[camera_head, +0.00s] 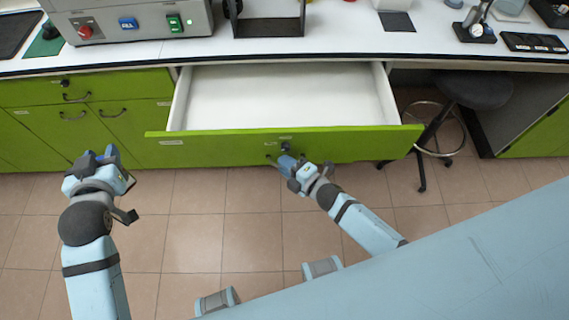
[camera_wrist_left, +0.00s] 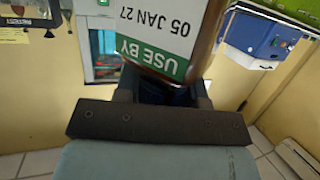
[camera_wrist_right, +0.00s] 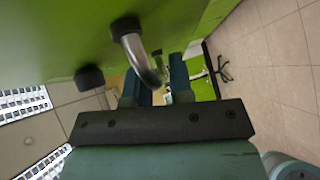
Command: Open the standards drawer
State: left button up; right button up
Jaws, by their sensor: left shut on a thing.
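The wide green-fronted drawer (camera_head: 220,150) under the bench stands pulled out, its white inside (camera_head: 285,95) bare. My right gripper (camera_head: 288,163) is at the drawer's front, by its handle. In the right wrist view the curved metal handle (camera_wrist_right: 134,52) reaches between the fingers of the right gripper (camera_wrist_right: 155,88), which stand apart with a gap. My left gripper (camera_head: 108,158) is left of the drawer, above the floor. In the left wrist view it is shut on a brown bottle (camera_wrist_left: 214,45) with a green-and-white label reading "USE BY 05 JAN 27".
Green cabinets (camera_head: 75,100) with dark handles stand left of the drawer. A dark stool (camera_head: 475,90) stands to its right. The white bench top (camera_head: 335,40) carries a grey machine (camera_head: 135,20) and a black stand (camera_head: 268,28). The tiled floor in front shows no loose objects.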

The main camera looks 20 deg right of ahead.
jog(key=shift+s, duration=0.1)
pick_arm(q)
jog(key=shift+f, duration=0.15)
pick_arm(e)
jog(key=v, duration=1.2)
